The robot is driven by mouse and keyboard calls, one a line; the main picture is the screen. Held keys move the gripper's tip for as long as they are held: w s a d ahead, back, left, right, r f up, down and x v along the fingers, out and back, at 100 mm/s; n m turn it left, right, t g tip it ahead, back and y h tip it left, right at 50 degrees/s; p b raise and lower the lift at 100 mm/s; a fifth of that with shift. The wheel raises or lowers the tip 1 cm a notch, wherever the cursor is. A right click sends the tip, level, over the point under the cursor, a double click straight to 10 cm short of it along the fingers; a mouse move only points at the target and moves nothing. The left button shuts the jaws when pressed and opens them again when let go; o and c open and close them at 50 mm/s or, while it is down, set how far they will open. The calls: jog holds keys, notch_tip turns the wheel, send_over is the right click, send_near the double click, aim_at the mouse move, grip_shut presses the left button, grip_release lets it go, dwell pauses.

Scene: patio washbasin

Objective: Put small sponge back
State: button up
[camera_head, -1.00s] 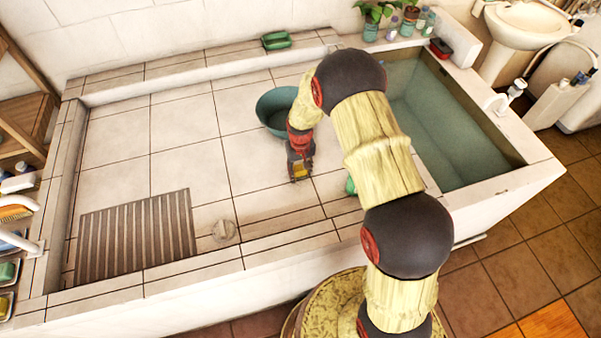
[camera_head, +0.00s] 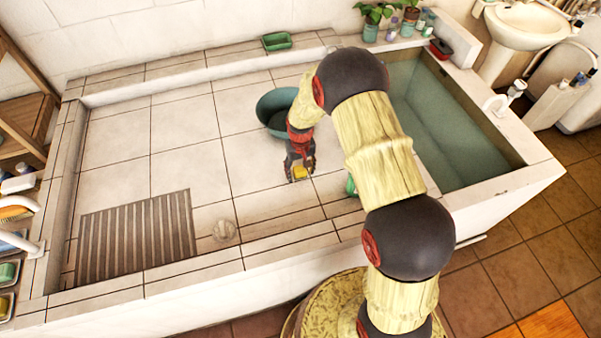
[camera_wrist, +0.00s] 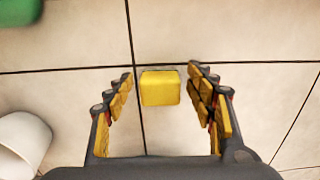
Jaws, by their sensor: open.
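The small sponge (camera_wrist: 160,88) is a yellow block lying on the pale tiles in the wrist view. It sits between the two fingers of my gripper (camera_wrist: 159,85), with a gap on each side. In the head view the sponge (camera_head: 299,172) shows as a small yellow patch between the fingertips of my gripper (camera_head: 300,172), low over the tiled basin floor. My gripper is open. A green dish (camera_head: 276,41) stands on the back ledge; it looks empty.
A teal bowl (camera_head: 276,108) stands just behind my gripper. A green object (camera_head: 351,187) is partly hidden by my arm. A grooved panel (camera_head: 135,238) lies left, and a water-filled trough (camera_head: 440,125) lies right. A white cup (camera_wrist: 22,143) shows in the wrist view. Left tiles are clear.

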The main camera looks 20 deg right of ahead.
notch_tip(320, 180, up, 11)
jog(key=p, duration=0.2)
notch_tip(320, 180, up, 13)
jog(key=t, duration=0.1)
send_over(301, 171)
jog(key=s, duration=0.3)
jog(key=s+r+t, duration=0.2)
jog(key=s+r, duration=0.5)
jog(key=r, duration=0.4)
jog(key=s+r+t, duration=0.1)
jog(key=s+r, duration=0.3)
jog(key=s, duration=0.5)
jog(key=s+r+t, duration=0.1)
jog(key=s+r, duration=0.3)
jog(key=s, duration=0.6)
jog(key=shift+s+r+t, duration=0.2)
jog(key=shift+r+t, duration=0.1)
jog(key=shift+r, duration=0.1)
jog(key=shift+a, duration=0.1)
jog(key=shift+f+b, duration=0.35)
